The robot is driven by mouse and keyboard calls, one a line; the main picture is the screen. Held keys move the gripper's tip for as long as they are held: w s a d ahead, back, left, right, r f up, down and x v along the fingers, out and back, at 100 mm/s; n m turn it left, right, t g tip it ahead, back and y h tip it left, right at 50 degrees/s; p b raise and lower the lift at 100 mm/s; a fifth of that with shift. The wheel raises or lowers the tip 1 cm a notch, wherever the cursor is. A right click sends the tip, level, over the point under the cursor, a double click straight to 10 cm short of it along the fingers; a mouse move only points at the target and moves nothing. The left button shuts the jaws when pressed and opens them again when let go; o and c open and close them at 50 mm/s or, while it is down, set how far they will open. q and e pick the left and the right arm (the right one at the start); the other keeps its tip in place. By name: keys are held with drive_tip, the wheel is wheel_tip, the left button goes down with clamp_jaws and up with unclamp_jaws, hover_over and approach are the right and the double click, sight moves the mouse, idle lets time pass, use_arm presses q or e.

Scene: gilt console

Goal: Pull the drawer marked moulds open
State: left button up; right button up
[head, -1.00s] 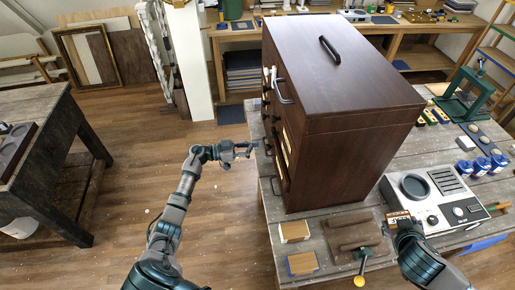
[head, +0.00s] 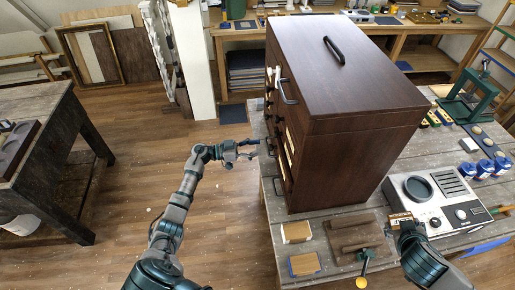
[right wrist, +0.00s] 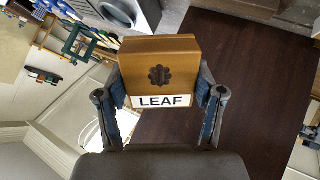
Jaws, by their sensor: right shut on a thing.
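A dark brown cabinet (head: 345,135) stands on the grey wooden bench. Its drawer fronts face left and show only edge-on, so I cannot read which one is marked moulds. A metal bar handle (head: 288,92) sticks out near the top of that side. My left gripper (head: 250,150) is open and empty just left of the lower drawer fronts, apparently apart from them. My right gripper (head: 402,222) is shut on a wooden block marked LEAF. The block (right wrist: 160,65) shows between both fingers in the right wrist view, with a dark flower mark on it.
A white device (head: 435,205) with a round dark dish stands right of the cabinet. A brown block (head: 355,235) and small wooden blocks (head: 296,232) lie at the bench's front. Another dark table (head: 45,150) stands at the left. Floor between it and the bench is clear.

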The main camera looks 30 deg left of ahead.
drive_tip(key=shift+s+d+f, duration=0.1)
drive_tip(key=shift+d, duration=1)
drive_tip(key=shift+a, duration=1)
use_arm(q)
drive_tip(key=v, duration=1.2)
drive_tip(key=shift+f, duration=0.2)
use_arm(e)
drive_tip(key=shift+d, duration=0.1)
